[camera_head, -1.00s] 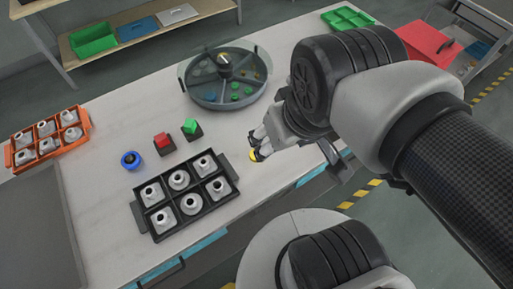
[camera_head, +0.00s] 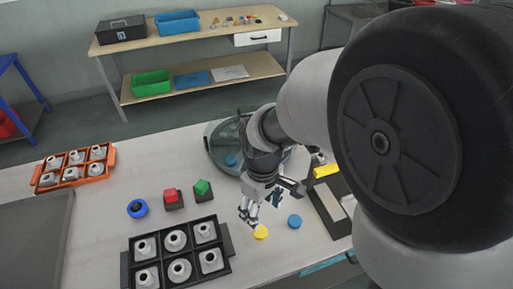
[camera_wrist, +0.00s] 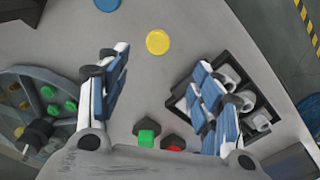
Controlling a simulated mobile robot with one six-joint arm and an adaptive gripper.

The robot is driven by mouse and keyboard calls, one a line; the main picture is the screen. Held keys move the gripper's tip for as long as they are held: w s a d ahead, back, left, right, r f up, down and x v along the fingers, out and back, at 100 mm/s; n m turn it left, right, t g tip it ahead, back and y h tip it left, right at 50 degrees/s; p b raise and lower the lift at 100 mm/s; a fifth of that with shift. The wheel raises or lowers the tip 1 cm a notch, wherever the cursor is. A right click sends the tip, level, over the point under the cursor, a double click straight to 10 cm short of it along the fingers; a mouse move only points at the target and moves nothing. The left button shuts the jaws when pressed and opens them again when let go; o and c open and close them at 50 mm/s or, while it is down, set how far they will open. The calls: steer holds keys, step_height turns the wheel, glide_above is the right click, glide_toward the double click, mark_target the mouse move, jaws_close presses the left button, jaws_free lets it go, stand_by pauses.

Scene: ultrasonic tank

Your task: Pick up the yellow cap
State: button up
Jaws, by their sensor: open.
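The yellow cap (camera_head: 261,232) is a small round disc lying on the grey-white table, just right of the black tray. In the wrist view the yellow cap (camera_wrist: 158,42) lies flat, ahead of and roughly midway between my fingers. My gripper (camera_head: 262,212) points down near the cap, with its fingers spread and nothing between them. In the wrist view my gripper (camera_wrist: 160,62) also shows wide apart. I cannot tell its exact height above the table.
A blue cap (camera_head: 294,221) lies close right of the yellow one. The black tray (camera_head: 229,262) holds several white fittings. Red (camera_head: 171,196) and green (camera_head: 202,188) blocks, a blue ring-like part (camera_head: 137,209) and a round, clear-walled tank (camera_head: 215,152) stand farther back. A box with a yellow part (camera_head: 325,171) is right.

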mark_target(261, 231)
steer(key=f+b, duration=0.1)
steer(key=f, duration=0.3)
steer(key=f+b, duration=0.2)
steer(key=f, duration=0.2)
steer(key=f+b, duration=0.1)
steer(key=f, duration=0.4)
steer(key=shift+w+b, duration=0.25)
steer(key=shift+b, duration=0.15)
steer(key=c, duration=0.8)
